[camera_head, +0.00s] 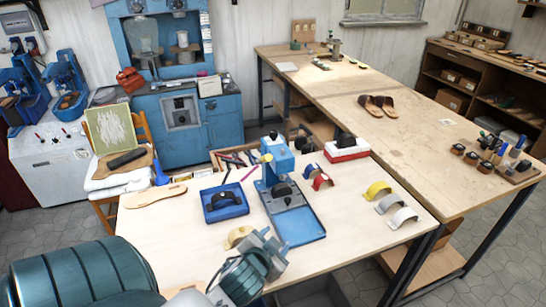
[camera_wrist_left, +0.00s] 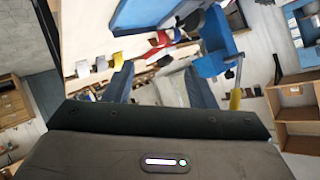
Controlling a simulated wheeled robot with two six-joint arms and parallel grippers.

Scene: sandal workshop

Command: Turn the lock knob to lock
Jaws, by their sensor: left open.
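A blue press (camera_head: 277,158) stands on the front table, with a blue base plate (camera_head: 297,226) in front of it. A small yellow knob (camera_head: 267,158) shows on its left side; I cannot tell whether this is the lock knob. In the left wrist view the blue press (camera_wrist_left: 212,45) is upside down at upper right, and a yellow handle end (camera_wrist_left: 235,99) shows beside it. My left gripper (camera_head: 266,243) is open and empty, in front of the press and left of its base plate, apart from the knob. My right gripper is not in view.
A blue tray (camera_head: 209,217) with a black piece lies left of the press. Red, blue, yellow, white and grey (camera_head: 402,217) curved straps lie to the right. A wooden sole (camera_head: 155,197) lies at the table's left. The table's right front is mostly clear.

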